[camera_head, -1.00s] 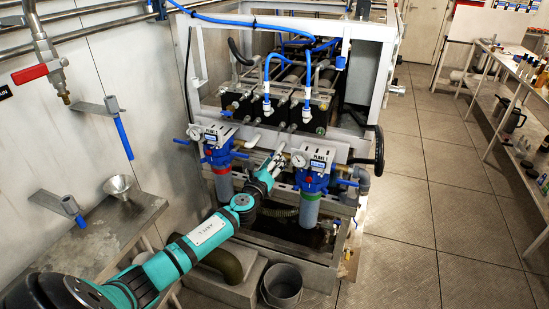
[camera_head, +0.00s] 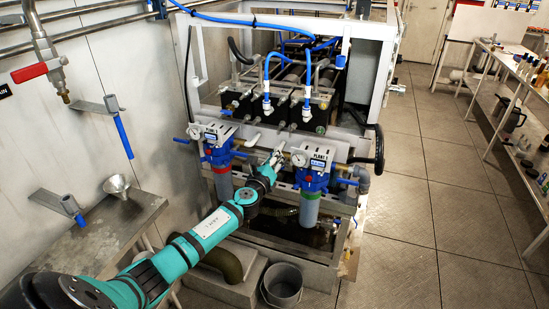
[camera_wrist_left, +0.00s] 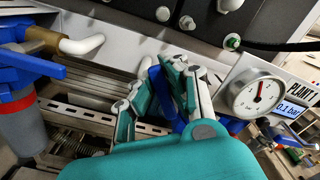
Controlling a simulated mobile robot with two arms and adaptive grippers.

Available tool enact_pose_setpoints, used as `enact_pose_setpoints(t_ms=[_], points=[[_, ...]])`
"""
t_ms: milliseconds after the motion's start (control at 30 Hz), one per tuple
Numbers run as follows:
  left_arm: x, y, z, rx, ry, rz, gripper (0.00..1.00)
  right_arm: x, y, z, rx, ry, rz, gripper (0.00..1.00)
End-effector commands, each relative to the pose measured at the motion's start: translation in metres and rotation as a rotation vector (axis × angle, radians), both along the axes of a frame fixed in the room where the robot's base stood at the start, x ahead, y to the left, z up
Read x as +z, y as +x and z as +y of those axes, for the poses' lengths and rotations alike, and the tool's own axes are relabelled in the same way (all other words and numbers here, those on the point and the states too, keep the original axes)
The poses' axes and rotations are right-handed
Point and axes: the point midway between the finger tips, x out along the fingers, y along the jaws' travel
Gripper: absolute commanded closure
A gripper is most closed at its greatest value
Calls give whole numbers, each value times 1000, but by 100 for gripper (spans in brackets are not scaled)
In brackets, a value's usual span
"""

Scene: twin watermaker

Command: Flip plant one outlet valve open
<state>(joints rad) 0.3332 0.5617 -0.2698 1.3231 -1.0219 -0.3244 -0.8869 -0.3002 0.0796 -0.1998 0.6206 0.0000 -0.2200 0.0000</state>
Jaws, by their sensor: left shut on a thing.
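The plant one unit (camera_head: 312,170) is the right-hand one of two blue filter heads, with a grey housing and green ring. Its gauge (camera_wrist_left: 255,98) and label, "PLANT 1" with 0.1 bar, show at the right in the left wrist view. My left gripper (camera_head: 279,156) is just left of this unit. In the left wrist view its fingers (camera_wrist_left: 158,92) are shut around a blue valve handle (camera_wrist_left: 168,112), which they partly hide. I take this as the outlet valve; its exact angle is hard to tell. My right gripper is not in view.
A second filter unit with a red ring (camera_head: 222,172) stands left, with its own blue handle (camera_wrist_left: 35,62) close to my gripper. A white frame surrounds the machine. A grey bucket (camera_head: 282,285) stands below. The right floor is clear.

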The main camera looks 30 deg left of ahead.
Motion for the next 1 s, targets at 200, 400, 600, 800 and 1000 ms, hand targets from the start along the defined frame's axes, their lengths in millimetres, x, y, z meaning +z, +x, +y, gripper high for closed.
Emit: enact_pose_setpoints(t_ms=[200, 400, 600, 800, 1000], points=[[-2, 0, 1, 1, -17, -3, 100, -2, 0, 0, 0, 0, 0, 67], [-5, -1, 4, 1, -93, -23, 100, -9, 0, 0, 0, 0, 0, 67], [-10, -2, 8, 1, -239, -58, 100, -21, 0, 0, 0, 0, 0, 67], [-17, -3, 13, 2, -422, -102, 100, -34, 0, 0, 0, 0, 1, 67], [-23, -4, 15, 2, -601, -145, 100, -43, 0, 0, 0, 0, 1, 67]])
